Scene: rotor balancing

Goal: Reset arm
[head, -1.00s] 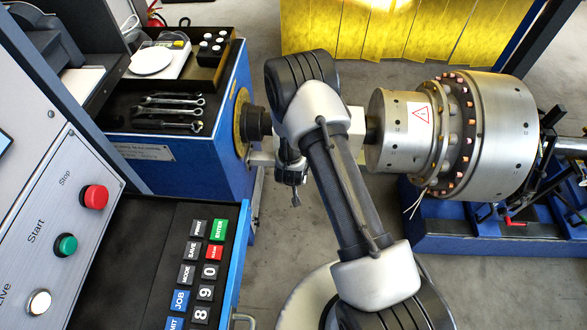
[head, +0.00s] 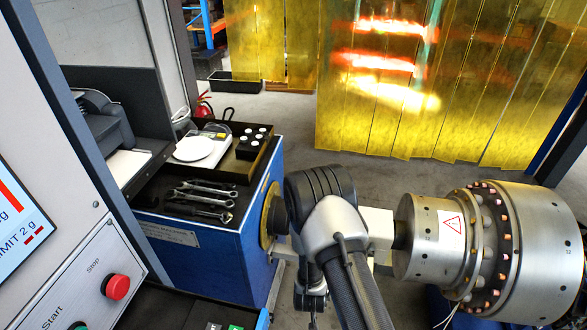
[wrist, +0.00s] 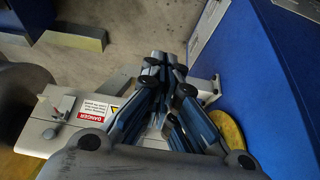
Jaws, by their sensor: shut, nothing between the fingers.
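My gripper (wrist: 158,62) is shut and empty in the wrist view, its dark fingers together over the grey floor.
On the cabinet top lie several wrenches (head: 200,193), a white round scale (head: 194,148) and a black block with white discs (head: 252,143). A control panel with a red stop button (head: 117,287) is at left. Yellow strip curtains (head: 400,120) hang behind. Floor between cabinet and curtains is clear.

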